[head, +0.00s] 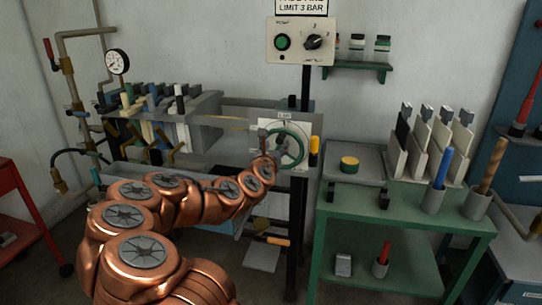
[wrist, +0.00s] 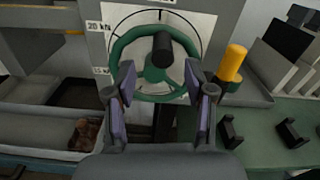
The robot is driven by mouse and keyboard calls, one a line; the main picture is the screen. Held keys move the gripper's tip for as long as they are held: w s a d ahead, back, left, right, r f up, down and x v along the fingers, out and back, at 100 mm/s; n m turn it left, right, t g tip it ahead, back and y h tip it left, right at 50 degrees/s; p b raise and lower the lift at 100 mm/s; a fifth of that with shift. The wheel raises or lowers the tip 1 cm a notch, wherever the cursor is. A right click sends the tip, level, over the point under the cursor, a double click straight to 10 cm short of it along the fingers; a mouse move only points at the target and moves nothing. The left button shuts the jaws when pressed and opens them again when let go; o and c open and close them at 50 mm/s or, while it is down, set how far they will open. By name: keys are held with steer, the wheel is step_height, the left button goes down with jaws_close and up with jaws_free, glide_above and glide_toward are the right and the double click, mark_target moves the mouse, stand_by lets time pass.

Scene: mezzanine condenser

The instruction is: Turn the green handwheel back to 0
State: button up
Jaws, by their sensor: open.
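The green handwheel (head: 299,150) stands upright in front of a white dial plate (head: 298,128) on the grey panel. In the wrist view the handwheel (wrist: 119,49) faces me, with a dark knob (wrist: 163,47) on the upper part of its rim. Contact cannot be told.
A yellow cylinder (wrist: 232,63) stands just right of the wheel. A green bench (head: 415,207) with upright plates and cups is to the right. A filter press (head: 190,120) with coloured handles is to the left. A control box (head: 300,40) hangs above.

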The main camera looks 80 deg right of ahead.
steer(key=shift+w+a, duration=0.2)
steer(key=shift+a, duration=2.65)
steer(key=w+a+f+m+t+y+p, duration=0.1)
steer(key=w+a+f+m+y, duration=0.3)
steer(key=w+a, duration=0.45)
steer(key=w+a+f+m+t+y+p, duration=0.1)
steer(key=w+a+m+y, duration=0.35)
steer(key=a, duration=0.75)
steer(key=w+a+f+m+t+y+p, duration=0.1)
steer(key=w+a+f+m+y, duration=0.15)
steer(key=w+a+m, duration=0.65)
steer(key=s+a+f+y, duration=0.1)
steer(key=a+y, duration=0.3)
steer(key=a, duration=1.3)
steer(key=s+a+r+g+y, duration=0.1)
steer(key=s+a, duration=0.4)
steer(key=a, duration=0.2)
steer(key=s+a+r+m+g+y+p, duration=0.1)
steer(key=s+a+g+y, duration=0.1)
steer(key=s+a, duration=0.2)
steer(key=a, duration=0.3)
steer(key=shift+s+a+r, duration=0.15)
steer(key=shift+s+a, duration=0.25)
